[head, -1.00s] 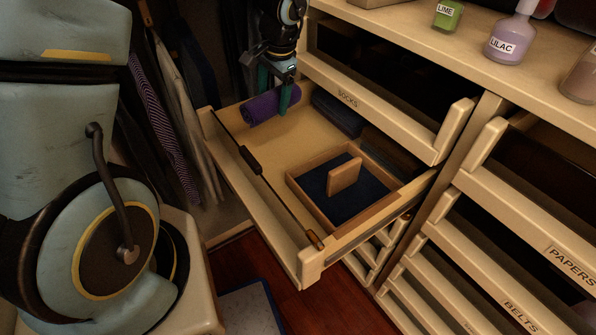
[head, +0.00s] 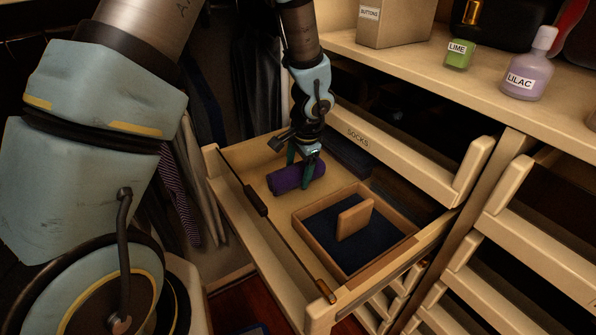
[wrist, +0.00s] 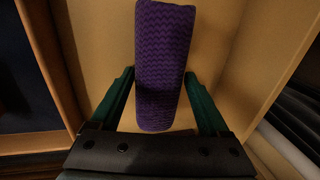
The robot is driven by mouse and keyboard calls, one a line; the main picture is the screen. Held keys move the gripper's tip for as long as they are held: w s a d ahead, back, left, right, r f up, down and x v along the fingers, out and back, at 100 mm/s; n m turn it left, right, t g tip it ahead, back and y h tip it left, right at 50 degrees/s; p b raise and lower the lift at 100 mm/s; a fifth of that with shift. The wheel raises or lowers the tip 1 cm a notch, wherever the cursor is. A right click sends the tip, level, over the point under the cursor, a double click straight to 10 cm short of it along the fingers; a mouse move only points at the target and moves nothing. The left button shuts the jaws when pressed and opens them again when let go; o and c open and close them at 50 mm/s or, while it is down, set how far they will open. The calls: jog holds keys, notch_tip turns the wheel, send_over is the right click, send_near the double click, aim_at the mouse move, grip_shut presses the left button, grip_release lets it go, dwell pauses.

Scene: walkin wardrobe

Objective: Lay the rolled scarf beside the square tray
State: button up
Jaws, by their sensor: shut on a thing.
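The rolled scarf (head: 284,179) is purple with a ribbed knit. It is in the open drawer, to the left of and behind the square tray in the head view. My gripper (head: 304,176) is shut on it, with green fingers on both sides of the roll. In the wrist view the scarf (wrist: 164,62) runs lengthwise between the fingers (wrist: 165,100). The square tray (head: 318,240) is wooden with a dark blue lining and stands at the drawer's right side. Its wall also shows in the wrist view (wrist: 48,65). I cannot tell whether the scarf touches the drawer floor.
A small wooden block (head: 354,219) stands upright in the tray. Dark folded cloths (head: 347,157) lie at the drawer's back. The drawer front (head: 265,240) bounds the space. Bare drawer floor (head: 275,212) shows between scarf and front. Bottles (head: 527,75) stand on the shelf above.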

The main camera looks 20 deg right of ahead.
jog(key=shift+f, duration=0.1)
jog(key=shift+f, duration=0.15)
jog(key=o, duration=1.5)
jog(key=a+p+v, duration=0.1)
jog(key=v, duration=1.1)
jog(key=a+r+n, duration=0.1)
jog(key=a+n, duration=0.4)
jog(key=a, duration=0.5)
jog(key=a+r+n, duration=0.2)
jog(key=a+n, duration=0.2)
jog(key=a, duration=0.6)
jog(key=s+a+r+n+g, duration=0.1)
jog(key=a+n, duration=0.4)
jog(key=a, duration=0.4)
jog(key=shift+a+r+n+h, duration=0.3)
jog(key=shift+a+h, duration=0.1)
